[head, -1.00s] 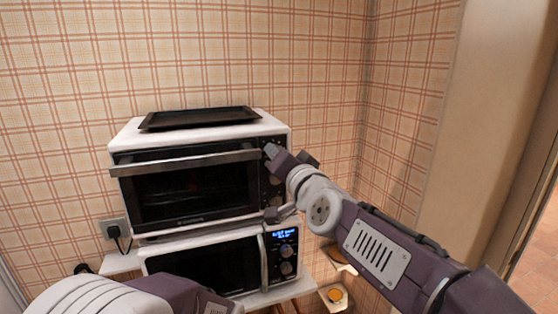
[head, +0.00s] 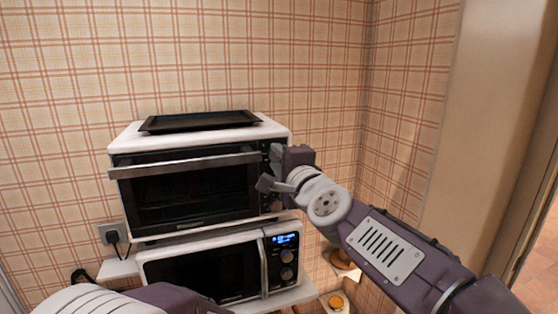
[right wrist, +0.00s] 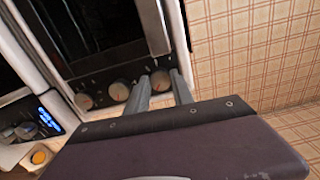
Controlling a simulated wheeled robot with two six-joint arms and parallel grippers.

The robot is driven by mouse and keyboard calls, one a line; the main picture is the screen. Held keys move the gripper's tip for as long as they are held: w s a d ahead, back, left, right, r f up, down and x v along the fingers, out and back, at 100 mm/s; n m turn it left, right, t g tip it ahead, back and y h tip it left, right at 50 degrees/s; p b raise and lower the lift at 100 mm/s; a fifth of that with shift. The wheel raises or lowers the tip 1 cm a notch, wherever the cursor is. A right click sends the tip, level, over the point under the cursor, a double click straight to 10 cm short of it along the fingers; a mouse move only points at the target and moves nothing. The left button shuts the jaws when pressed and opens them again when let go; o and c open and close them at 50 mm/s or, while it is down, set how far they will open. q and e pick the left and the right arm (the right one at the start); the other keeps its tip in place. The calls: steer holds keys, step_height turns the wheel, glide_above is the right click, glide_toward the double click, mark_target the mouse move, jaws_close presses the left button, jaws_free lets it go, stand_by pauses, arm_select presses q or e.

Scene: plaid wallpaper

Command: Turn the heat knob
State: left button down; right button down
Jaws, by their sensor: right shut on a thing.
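The toaster oven (head: 127,158) is white and black, with a shut glass door and a vertical strip of knobs on its right side. My right gripper (head: 277,156) is at the upper end of that strip. In the right wrist view, the two fingers of my right gripper (right wrist: 160,90) are shut around the top knob (right wrist: 160,80), one on each side. Two more grey knobs with red marks, the middle knob (right wrist: 118,91) and the lower knob (right wrist: 85,101), show beside it. The knob labels are unreadable. My left arm shows at the lower left, but its fingers are out of view.
A microwave (head: 205,272) with a lit blue display stands under the oven. A black baking tray (head: 200,121) lies on top of the oven. A wall socket (head: 112,233) is at the left. The plaid wall is close behind; there is free room right of the oven.

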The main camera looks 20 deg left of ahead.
steer(key=shift+r+m, duration=0.15)
steer(key=shift+m, duration=0.45)
steer(key=c, duration=1.5)
jaws_free()
steer(key=o, duration=0.4)
steer(key=shift+w+a, duration=0.15)
steer(key=b+v, duration=0.1)
steer(key=v, duration=0.8)
